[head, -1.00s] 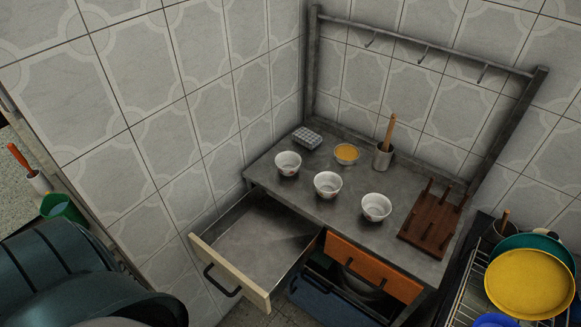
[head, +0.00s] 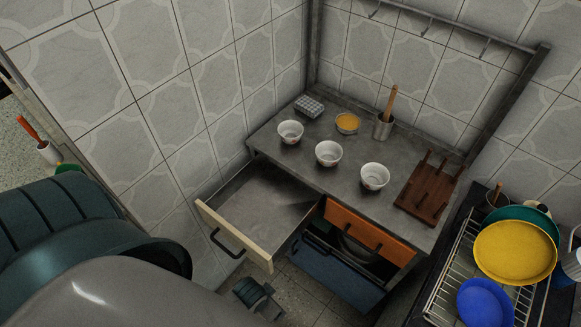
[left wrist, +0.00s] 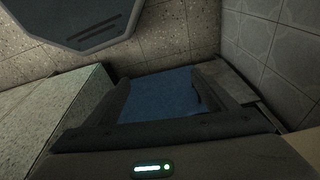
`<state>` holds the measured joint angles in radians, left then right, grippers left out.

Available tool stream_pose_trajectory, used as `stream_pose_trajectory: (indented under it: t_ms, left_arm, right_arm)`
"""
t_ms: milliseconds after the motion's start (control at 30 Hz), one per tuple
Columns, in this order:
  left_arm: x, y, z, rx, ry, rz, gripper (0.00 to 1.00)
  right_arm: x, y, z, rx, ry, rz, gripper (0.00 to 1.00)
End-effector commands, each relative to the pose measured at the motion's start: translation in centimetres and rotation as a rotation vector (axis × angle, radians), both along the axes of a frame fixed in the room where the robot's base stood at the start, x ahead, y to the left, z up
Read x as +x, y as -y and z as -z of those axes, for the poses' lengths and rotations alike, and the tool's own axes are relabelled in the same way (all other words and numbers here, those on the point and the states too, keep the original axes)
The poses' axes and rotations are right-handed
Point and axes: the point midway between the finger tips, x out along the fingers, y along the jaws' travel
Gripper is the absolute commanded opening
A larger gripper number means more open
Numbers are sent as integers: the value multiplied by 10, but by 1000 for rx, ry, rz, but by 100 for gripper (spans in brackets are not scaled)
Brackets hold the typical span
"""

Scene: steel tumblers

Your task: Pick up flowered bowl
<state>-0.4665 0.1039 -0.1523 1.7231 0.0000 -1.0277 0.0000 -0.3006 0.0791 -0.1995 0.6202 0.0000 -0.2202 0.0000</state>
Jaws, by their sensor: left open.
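Three small white bowls stand upright on the grey metal table in the head view: a left one (head: 290,132), a middle one (head: 328,154) and a right one (head: 374,177). Faint coloured marks show on their sides, too small to tell which pattern is flowers. My left gripper (left wrist: 157,88) shows in the left wrist view, with its dark fingers apart and nothing seen between them. A blue surface lies beyond the fingers. No bowl shows in that view. My right gripper is in neither view.
A cream-fronted drawer (head: 234,236) stands pulled out below the table (head: 300,165). Behind the bowls are a bowl with orange contents (head: 347,123), a grey utensil cup (head: 382,130) and an egg-tray-like block (head: 309,106). A brown wooden rack (head: 428,190) stands right. A dish rack (head: 455,275) holds a yellow plate (head: 515,252).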

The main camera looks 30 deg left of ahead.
Motion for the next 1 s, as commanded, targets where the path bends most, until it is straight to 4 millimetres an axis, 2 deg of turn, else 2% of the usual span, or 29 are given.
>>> stream_pose_trajectory:
  t_ms: [33, 100, 200, 300, 500, 833, 900, 1000]
  left_arm:
    - [7, 1, -31, -2, 16, -2, 79]
    - [13, 1, -67, -3, 28, -4, 79]
    - [16, 1, -108, -4, 40, -6, 79]
    - [17, 1, -138, -4, 50, -8, 79]
    - [14, 0, -179, -5, 62, -10, 79]
    - [12, -3, -234, 1, 96, -9, 79]
    - [30, -7, -245, 24, 151, 3, 79]
    - [58, -11, -251, 59, 231, 23, 79]
  right_arm:
    - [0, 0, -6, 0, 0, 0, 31]
    - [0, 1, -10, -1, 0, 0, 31]
    - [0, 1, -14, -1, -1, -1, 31]
    - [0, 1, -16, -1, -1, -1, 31]
    - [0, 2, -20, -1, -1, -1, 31]
    - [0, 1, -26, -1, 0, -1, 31]
    - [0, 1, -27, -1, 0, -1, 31]
    - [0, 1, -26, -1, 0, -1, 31]
